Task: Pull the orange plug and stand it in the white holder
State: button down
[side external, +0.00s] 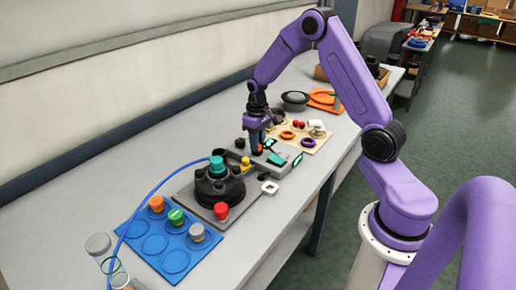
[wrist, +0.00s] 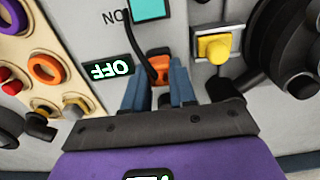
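The orange plug (wrist: 159,63) shows in the wrist view on the grey panel, with a black cable running up from it. My gripper (wrist: 160,85) has its two blue-grey fingers on either side of the plug, close to its sides. I cannot tell whether they press on it. In the side external view my gripper (side external: 257,146) points down at the panel, and the plug is mostly hidden by the fingers. A small white square piece with a dark opening (side external: 270,187), possibly the white holder, lies on the table in front of the panel.
A yellow button (wrist: 214,46) and an OFF label (wrist: 111,69) flank the plug. A black round unit with a teal knob (side external: 217,165) stands to the left. A blue tray (side external: 150,265) holds several caps. A beige board (side external: 318,143) with rings lies behind.

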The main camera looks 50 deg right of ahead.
jog(key=shift+r, duration=0.15)
jog(key=shift+r, duration=2.35)
jog(key=s+a, duration=0.9)
jog(key=s, duration=0.2)
jog(key=shift+s+a, duration=0.25)
jog(key=shift+s, duration=0.05)
jog(key=shift+f, duration=0.1)
jog(key=shift+f, duration=3.25)
jog(key=shift+f, duration=0.2)
